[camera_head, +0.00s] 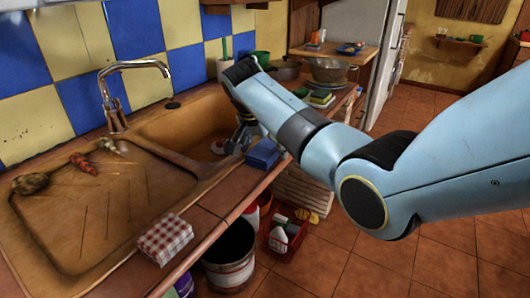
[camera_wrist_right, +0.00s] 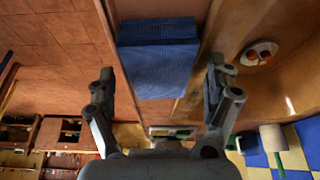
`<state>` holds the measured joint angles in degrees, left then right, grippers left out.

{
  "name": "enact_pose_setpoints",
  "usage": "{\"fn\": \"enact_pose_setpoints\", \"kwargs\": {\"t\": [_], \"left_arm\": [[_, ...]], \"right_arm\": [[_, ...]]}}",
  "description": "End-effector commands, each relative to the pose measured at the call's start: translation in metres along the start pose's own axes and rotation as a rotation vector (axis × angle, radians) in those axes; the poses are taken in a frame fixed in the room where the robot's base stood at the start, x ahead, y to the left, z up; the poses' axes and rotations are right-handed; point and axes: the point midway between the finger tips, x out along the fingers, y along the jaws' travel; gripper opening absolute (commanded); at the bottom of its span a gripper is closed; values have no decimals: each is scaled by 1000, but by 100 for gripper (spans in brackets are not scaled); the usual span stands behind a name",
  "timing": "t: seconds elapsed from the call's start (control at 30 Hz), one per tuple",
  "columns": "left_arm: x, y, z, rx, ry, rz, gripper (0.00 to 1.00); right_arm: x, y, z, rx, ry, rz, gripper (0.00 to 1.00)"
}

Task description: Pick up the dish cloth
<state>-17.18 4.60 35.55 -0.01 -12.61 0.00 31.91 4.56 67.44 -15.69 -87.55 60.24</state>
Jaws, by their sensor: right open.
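A folded blue cloth (camera_head: 262,154), which looks like the dish cloth, lies on the tiled counter edge beside the sink basin. In the right wrist view the blue cloth (camera_wrist_right: 158,70) lies between the two spread fingers as seen from above. My right gripper (camera_head: 240,142) points down by the cloth, open and empty; it also shows in the right wrist view (camera_wrist_right: 160,82). I cannot tell the exact height of the fingertips above the cloth. A red-and-white checked folded cloth (camera_head: 165,238) lies on the front counter edge. My left gripper is not in view.
The sink basin (camera_head: 185,128) is left of the blue cloth, with a faucet (camera_head: 115,95) behind. Sponges (camera_head: 321,98) and a metal bowl (camera_head: 328,70) stand farther along the counter. A bucket (camera_head: 230,255) and a red crate (camera_head: 285,236) stand on the floor below.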

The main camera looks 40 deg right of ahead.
Motion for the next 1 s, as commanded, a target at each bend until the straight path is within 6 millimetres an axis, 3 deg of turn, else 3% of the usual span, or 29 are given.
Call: {"fn": "enact_pose_setpoints", "kwargs": {"t": [0.3, 0.73, 1.0], "left_arm": [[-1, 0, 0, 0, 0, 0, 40], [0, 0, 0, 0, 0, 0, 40], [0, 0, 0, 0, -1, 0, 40]], "right_arm": [[1, 0, 1, 0, -1, 1, 87], [2, 2, 2, -1, -2, 6, 32], [4, 3, 2, -2, -3, 8, 31]]}}
